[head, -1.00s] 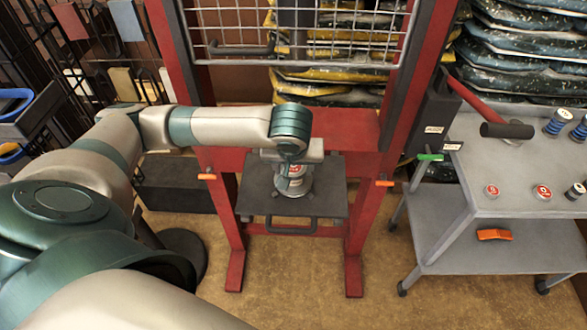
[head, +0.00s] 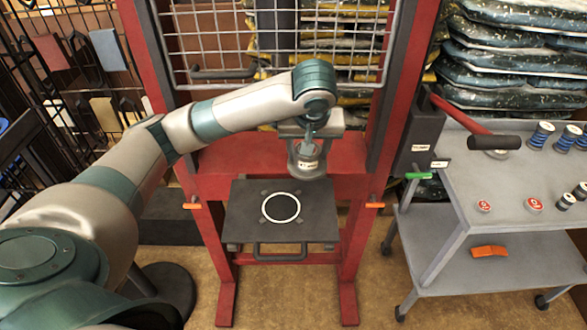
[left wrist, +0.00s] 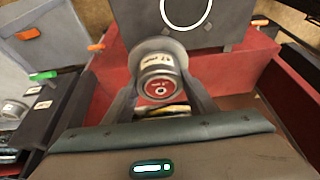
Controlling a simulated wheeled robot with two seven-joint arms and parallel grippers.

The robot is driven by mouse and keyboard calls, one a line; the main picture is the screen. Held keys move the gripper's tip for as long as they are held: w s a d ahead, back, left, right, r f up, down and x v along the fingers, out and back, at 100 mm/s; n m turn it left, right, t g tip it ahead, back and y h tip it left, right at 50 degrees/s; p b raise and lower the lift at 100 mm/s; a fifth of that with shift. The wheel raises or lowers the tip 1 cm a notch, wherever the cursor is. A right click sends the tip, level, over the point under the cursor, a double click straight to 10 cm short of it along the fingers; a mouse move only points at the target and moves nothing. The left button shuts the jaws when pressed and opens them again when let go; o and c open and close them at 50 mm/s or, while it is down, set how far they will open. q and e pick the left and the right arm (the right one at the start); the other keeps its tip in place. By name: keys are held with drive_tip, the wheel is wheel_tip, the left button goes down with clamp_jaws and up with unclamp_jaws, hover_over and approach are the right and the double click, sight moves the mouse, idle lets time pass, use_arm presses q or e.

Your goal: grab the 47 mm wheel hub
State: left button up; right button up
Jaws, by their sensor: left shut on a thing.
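The wheel hub (head: 307,164) is a grey metal piece with a wide flange and a white label; the size print is too small to read. My left gripper (head: 306,148) is shut on it and holds it above and behind the dark platform (head: 240,221) of the red press frame (head: 225,290). The platform carries a white ring mark (head: 268,217) and is bare. In the left wrist view, the hub (left wrist: 160,64) sits between both fingers of the left gripper (left wrist: 160,95), its red-marked end towards the camera. My right gripper is not in view.
A grey cart (head: 455,200) stands at the right with red-topped pieces (head: 484,206), blue spools (head: 540,134) and a red-handled tool (head: 465,115). An orange item (head: 489,251) lies on its lower shelf. A wire mesh guard (head: 270,50) hangs above the platform.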

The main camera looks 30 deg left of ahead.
use_arm(q)
drive_tip(key=shift+w+d+r, duration=0.25)
drive_tip(key=shift+w+r, duration=0.3)
drive_tip(key=shift+w, duration=0.25)
drive_tip(key=shift+w+d+r, duration=0.2)
drive_tip(key=shift+w+r, duration=0.35)
drive_tip(key=shift+w, duration=0.2)
drive_tip(key=shift+s+f, duration=0.1)
